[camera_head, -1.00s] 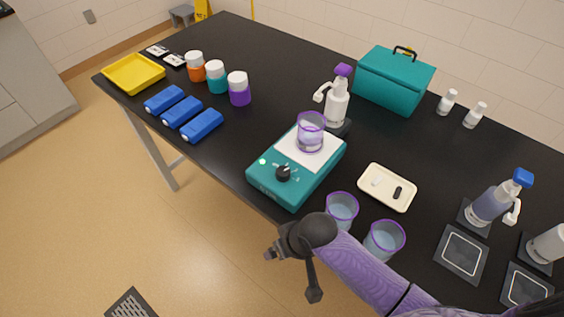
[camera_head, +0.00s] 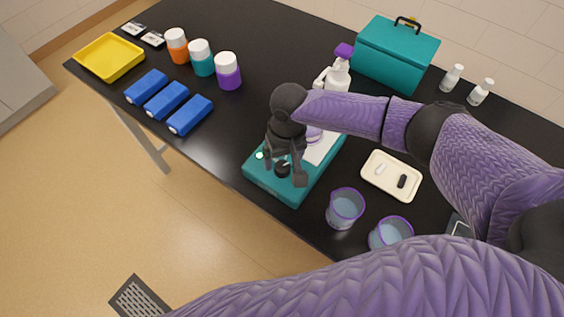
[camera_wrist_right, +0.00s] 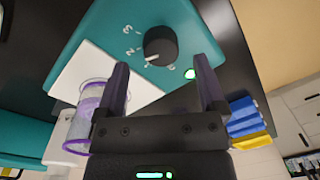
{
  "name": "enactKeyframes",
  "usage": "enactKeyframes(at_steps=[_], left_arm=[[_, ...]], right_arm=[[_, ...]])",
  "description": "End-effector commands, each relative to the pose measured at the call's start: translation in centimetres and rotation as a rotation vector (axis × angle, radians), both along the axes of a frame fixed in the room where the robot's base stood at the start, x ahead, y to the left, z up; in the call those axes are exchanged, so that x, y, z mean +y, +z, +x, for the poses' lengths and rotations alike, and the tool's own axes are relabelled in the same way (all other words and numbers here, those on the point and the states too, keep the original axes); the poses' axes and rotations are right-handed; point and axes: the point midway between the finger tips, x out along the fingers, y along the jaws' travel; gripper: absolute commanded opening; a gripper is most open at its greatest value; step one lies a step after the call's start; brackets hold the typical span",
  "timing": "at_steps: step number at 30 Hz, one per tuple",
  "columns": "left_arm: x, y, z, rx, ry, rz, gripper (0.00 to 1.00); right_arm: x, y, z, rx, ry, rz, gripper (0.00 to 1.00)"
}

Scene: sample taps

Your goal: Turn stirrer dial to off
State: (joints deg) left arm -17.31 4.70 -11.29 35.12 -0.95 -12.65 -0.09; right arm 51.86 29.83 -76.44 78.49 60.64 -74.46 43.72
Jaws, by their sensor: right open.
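The teal stirrer (camera_head: 265,180) stands at the table's front edge with a white top plate and a lit green light. Its black dial (camera_head: 283,168) is on the front part. In the right wrist view the dial (camera_wrist_right: 160,43) has a white pointer mark that seems directed toward the "1" on its printed scale. My right gripper (camera_head: 285,171) is over the dial, pointing down, jaws open. In the wrist view its fingertips (camera_wrist_right: 161,66) are apart, with the dial just beyond them; contact cannot be told. A purple-rimmed beaker (camera_wrist_right: 86,115) is on the plate, mostly hidden by my arm in the head view. My left gripper is not in view.
Two purple-rimmed cups (camera_head: 345,207) and (camera_head: 391,233) stand right of the stirrer. A cream tray (camera_head: 388,190) lies behind them. A spray bottle (camera_head: 338,75) and teal box (camera_head: 396,55) stand behind. Blue blocks (camera_head: 167,99) lie left, with bare table between.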

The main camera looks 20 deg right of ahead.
Motion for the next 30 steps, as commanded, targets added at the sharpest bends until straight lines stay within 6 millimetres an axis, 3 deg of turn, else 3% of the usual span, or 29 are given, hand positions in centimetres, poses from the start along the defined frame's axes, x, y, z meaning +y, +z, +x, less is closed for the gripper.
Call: enactKeyframes(at_steps=[1, 5, 14, 26, 30], left_arm=[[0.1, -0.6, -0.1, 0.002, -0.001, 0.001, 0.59], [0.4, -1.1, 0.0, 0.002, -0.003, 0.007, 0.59], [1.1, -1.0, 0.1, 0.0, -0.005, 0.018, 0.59], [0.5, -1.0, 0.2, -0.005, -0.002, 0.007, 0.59], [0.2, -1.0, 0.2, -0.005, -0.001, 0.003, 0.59]], right_arm=[[0.1, -1.3, -0.1, 0.003, 0.0, -0.001, 0.89], [0.2, -2.7, 0.0, 0.0, 0.002, 0.0, 0.89], [0.2, -2.9, 0.0, -0.001, 0.003, 0.001, 0.87], [0.2, -2.8, 0.0, -0.002, 0.003, 0.001, 0.03], [0.2, -2.8, 0.0, -0.002, 0.005, 0.001, 0.0]])
